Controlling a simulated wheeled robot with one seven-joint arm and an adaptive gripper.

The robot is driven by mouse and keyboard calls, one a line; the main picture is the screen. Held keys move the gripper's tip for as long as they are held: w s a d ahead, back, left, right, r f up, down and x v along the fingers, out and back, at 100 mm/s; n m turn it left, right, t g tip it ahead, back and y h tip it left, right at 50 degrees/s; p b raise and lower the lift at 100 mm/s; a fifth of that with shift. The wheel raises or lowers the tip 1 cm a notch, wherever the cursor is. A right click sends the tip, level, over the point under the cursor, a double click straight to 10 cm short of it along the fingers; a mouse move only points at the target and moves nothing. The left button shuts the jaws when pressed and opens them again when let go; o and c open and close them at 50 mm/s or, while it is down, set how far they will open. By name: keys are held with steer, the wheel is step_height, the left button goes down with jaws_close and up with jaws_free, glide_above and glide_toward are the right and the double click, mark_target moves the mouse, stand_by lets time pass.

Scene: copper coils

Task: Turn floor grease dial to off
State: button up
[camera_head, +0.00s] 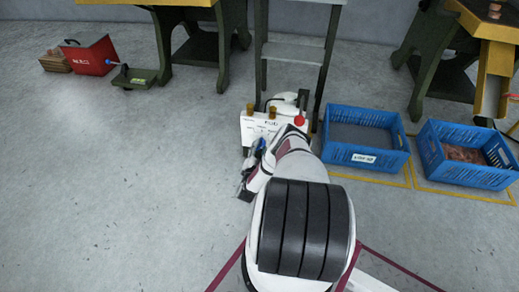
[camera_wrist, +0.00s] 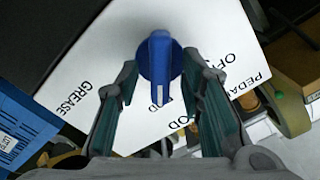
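The blue dial (camera_wrist: 160,52) sits on a white panel (camera_wrist: 100,75) in the wrist view. Its raised bar stands upright in the picture, with a white mark at the lower end. Printed words GREASE, PEDAL and OFF surround it; OFF is to the right, and a partly hidden word ending in "OD" is below. My gripper (camera_wrist: 160,68) is open, one finger on each side of the dial. Whether either finger touches it I cannot tell. In the head view my arm reaches the white control box (camera_head: 254,128); the dial cannot be clearly made out there.
The box has brass knobs (camera_head: 272,112) and a red button (camera_head: 299,120). A grey ladder-like frame (camera_head: 293,52) stands behind it. Two blue crates (camera_head: 366,155) (camera_head: 462,180) are to the right. A red box (camera_head: 92,56) lies far left. Floor at left is clear.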

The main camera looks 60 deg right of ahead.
jaws_close()
